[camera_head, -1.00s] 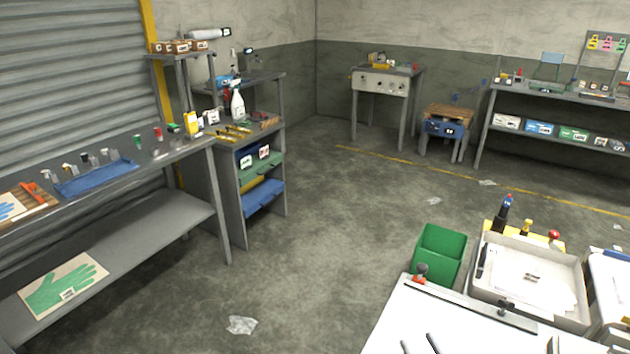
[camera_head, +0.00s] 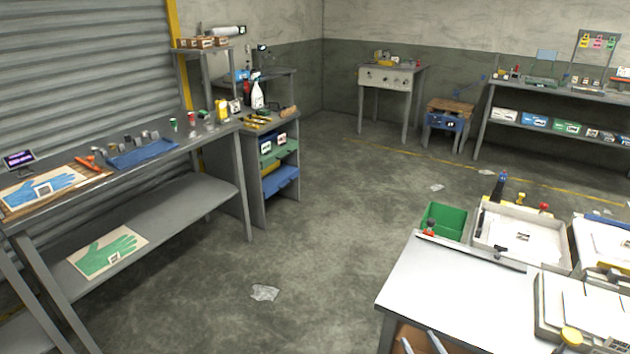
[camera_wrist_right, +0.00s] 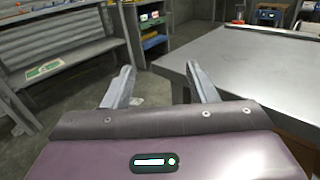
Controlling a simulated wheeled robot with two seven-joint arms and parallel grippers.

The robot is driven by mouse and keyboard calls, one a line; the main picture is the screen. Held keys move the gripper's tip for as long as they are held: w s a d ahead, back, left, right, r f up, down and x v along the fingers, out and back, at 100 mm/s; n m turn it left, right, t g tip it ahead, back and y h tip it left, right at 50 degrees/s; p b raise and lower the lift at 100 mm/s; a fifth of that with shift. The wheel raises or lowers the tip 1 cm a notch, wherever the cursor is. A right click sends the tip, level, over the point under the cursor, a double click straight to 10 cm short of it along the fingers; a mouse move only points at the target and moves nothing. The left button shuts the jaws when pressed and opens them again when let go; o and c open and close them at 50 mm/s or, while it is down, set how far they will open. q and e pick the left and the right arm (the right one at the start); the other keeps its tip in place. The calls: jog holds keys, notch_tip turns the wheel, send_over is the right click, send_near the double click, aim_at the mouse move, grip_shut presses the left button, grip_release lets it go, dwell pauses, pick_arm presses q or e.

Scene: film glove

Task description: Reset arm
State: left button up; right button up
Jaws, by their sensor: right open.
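My right gripper (camera_head: 422,345) shows at the bottom edge of the head view, with only its finger tips in the picture, in front of the white-topped table (camera_head: 450,290). In the right wrist view the two fingers of my right gripper (camera_wrist_right: 161,88) stand wide apart with nothing between them. The table's grey top (camera_wrist_right: 240,70) lies just ahead and to the right of the fingers there. My left gripper is not in view.
A long grey bench (camera_head: 150,215) on the left holds a blue tray (camera_head: 143,153) and a blue glove on a board (camera_head: 45,188). A green glove sheet (camera_head: 108,251) lies on its lower shelf. A green bin (camera_head: 443,220) stands behind the table. The middle floor is open.

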jog(key=s+d+f+m+g+h, duration=0.25)
jog(key=s+f+m, duration=0.25)
jog(key=f+m, duration=0.3)
jog(key=s+d+f+m+g+h, duration=0.1)
jog(key=s+f+m+g, duration=0.2)
jog(key=s+f+m, duration=0.5)
jog(key=s+d+f+m+g+h, duration=0.25)
jog(key=f+m, duration=0.25)
jog(key=f, duration=0.6)
jog(key=s+a+f+m+g, duration=0.2)
jog(key=s+f+m+g, duration=0.1)
jog(key=s, duration=0.6)
jog(key=s+a+f+m+g+y, duration=0.1)
jog(key=s+a+f+m+g, duration=0.1)
jog(key=s+f+m, duration=0.3)
jog(key=s+a+f+m+g+y, duration=0.1)
jog(key=s+a+f+m+g, duration=0.2)
jog(key=s+m, duration=0.4)
jog(key=s+f, duration=0.1)
jog(key=s, duration=0.5)
jog(key=shift+s+a+f+g, duration=0.2)
jog(key=shift+s+g, duration=0.1)
jog(key=shift+s, duration=0.1)
